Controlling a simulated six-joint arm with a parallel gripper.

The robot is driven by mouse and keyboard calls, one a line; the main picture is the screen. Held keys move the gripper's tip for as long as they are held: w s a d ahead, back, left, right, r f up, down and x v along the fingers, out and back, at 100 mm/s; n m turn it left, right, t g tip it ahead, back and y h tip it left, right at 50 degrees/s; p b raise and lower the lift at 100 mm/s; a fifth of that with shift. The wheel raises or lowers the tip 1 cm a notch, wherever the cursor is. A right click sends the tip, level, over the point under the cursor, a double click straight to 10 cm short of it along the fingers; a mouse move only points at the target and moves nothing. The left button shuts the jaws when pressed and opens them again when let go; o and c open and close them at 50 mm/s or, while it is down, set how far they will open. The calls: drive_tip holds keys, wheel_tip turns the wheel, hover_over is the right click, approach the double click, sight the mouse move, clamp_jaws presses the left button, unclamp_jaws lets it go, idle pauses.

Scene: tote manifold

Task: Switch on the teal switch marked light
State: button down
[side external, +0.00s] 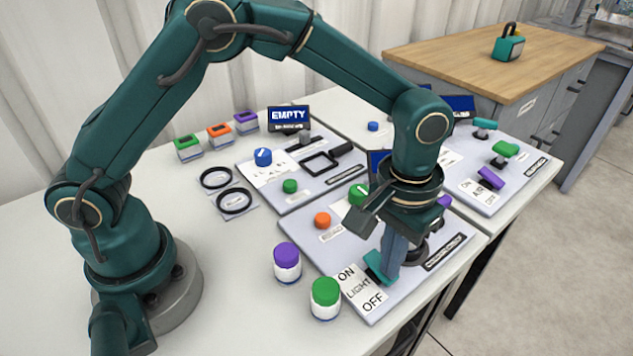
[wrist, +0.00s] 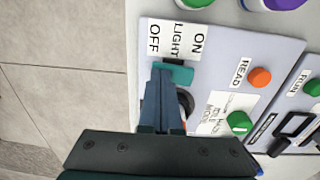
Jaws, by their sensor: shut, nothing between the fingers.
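The teal switch (side external: 376,268) sits on a grey panel behind a white label (side external: 358,287) reading ON, LIGHT, OFF. It also shows in the wrist view (wrist: 180,74), next to the label. My gripper (side external: 389,272) is shut and empty, pointing down with its fingertips at the switch. In the wrist view, the fingertips (wrist: 161,70) overlap the end of the switch nearer OFF. They look very close to it or touching; I cannot tell which. The fingers hide part of the switch, and I cannot tell which way it is tipped.
The same panel holds an orange button (side external: 322,220), a green knob (side external: 358,195) and a dark round part beside my fingers. Purple-lidded (side external: 287,262) and green-lidded (side external: 325,298) jars stand left of the panel. Another panel (side external: 490,195) with several switches lies to the right.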

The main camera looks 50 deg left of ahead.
sight(378, 263)
drive_tip(key=shift+a, duration=0.2)
drive_tip(key=shift+a+r, duration=0.2)
drive_tip(key=shift+a, duration=0.45)
wheel_tip(378, 263, up, 14)
drive_tip(key=shift+a, duration=0.25)
idle(0.4)
drive_tip(key=shift+d, duration=0.7)
drive_tip(key=shift+f, duration=0.1)
drive_tip(key=f, duration=1.4)
drive_tip(key=shift+d, duration=0.25)
